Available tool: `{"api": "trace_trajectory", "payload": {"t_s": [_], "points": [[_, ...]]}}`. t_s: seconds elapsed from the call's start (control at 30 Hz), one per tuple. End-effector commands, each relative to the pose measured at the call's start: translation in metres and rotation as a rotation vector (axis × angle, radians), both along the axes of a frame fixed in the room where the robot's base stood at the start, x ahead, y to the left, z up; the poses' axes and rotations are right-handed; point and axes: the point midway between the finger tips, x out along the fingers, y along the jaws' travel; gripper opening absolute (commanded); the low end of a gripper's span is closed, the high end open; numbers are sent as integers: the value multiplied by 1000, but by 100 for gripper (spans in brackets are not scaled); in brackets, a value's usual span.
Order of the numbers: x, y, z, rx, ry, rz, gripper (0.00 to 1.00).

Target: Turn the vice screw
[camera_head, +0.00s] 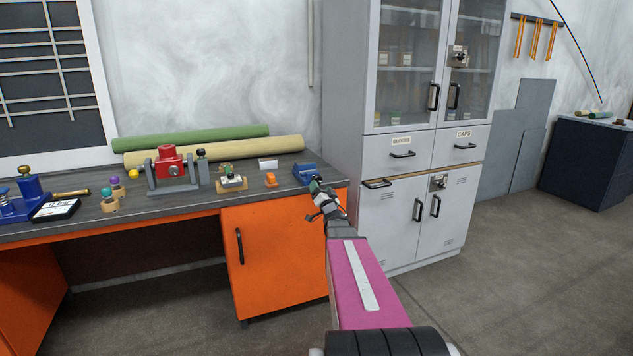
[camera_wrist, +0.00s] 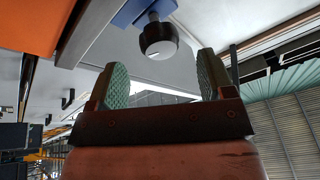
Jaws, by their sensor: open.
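The small blue vice (camera_head: 303,172) stands at the right end of the workbench, partly behind my gripper. In the wrist view its blue body (camera_wrist: 130,12) shows at the top. The vice screw's dark round knob (camera_wrist: 158,42), with a small white mark on its face, sticks out from it. My gripper (camera_head: 317,191) is at the bench's right front corner, close to the vice. In the wrist view my gripper (camera_wrist: 162,72) is open and empty, its two green-padded fingers apart. The knob appears just beyond the fingertips, between their lines; I see no contact.
A grey cabinet (camera_head: 403,150) stands close to the right.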

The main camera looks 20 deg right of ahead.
Motion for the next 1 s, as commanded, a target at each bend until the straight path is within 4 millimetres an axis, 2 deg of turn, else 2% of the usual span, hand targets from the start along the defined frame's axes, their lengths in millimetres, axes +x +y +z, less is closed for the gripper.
{"api": "trace_trajectory", "payload": {"t_s": [0.03, 0.1, 0.3, 0.43, 0.67, 0.7, 0.83, 1.0], "points": [[13, -1, 3, 0, -1, 0, 75], [25, -2, 7, 0, 0, 0, 75], [52, -3, 17, 0, 0, 0, 75], [59, -3, 19, 0, 1, 0, 75], [59, -3, 20, 0, 2, -1, 75], [59, -3, 20, 0, 2, -1, 68], [59, -3, 20, 0, 1, 0, 26], [59, -3, 20, -2, 1, -1, 26]]}}
